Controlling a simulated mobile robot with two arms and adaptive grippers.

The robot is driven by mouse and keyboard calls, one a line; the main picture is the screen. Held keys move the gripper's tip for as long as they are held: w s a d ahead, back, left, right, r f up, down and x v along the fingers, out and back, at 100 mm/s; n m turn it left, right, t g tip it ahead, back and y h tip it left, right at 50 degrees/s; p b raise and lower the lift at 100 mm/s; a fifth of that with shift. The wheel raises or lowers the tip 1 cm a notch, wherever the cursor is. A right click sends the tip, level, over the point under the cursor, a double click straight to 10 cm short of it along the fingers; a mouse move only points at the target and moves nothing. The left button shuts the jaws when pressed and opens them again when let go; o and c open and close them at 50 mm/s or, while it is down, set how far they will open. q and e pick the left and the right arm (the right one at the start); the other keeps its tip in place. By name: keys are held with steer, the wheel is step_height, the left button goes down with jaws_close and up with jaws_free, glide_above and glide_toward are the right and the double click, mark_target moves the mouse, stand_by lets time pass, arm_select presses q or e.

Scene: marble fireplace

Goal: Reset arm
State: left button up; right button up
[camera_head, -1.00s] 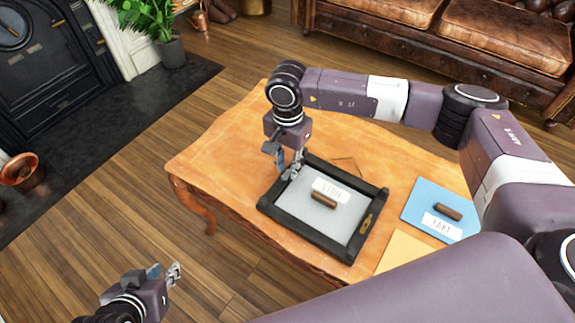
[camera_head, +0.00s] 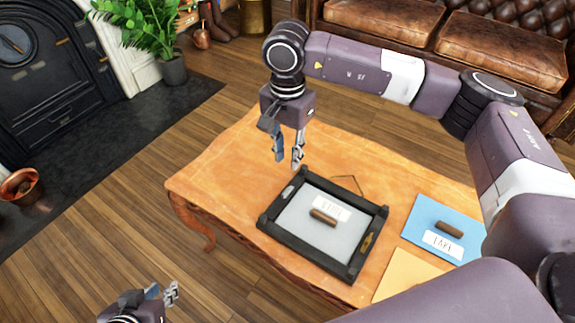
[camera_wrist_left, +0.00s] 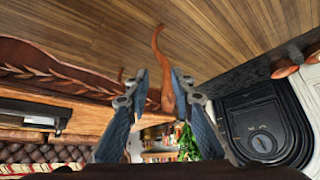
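My right gripper (camera_head: 287,163) hangs above the table, just beyond the upper left corner of the dark picture frame (camera_head: 281,239). Its two fingers point down with a gap between them and nothing in it. My left gripper (camera_head: 170,292) is low at the left of the head view, over the floor and apart from the table. In the left wrist view its two fingers (camera_wrist_left: 160,92) are spread and empty. A curved table leg shows behind the gap.
The wooden table (camera_head: 215,165) also carries a labelled blue sheet (camera_head: 419,218) with a brown block and a plain orange sheet (camera_head: 400,276). A brown block (camera_head: 323,216) and label lie inside the frame.

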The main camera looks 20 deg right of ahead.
steer(key=shift+r, duration=0.3)
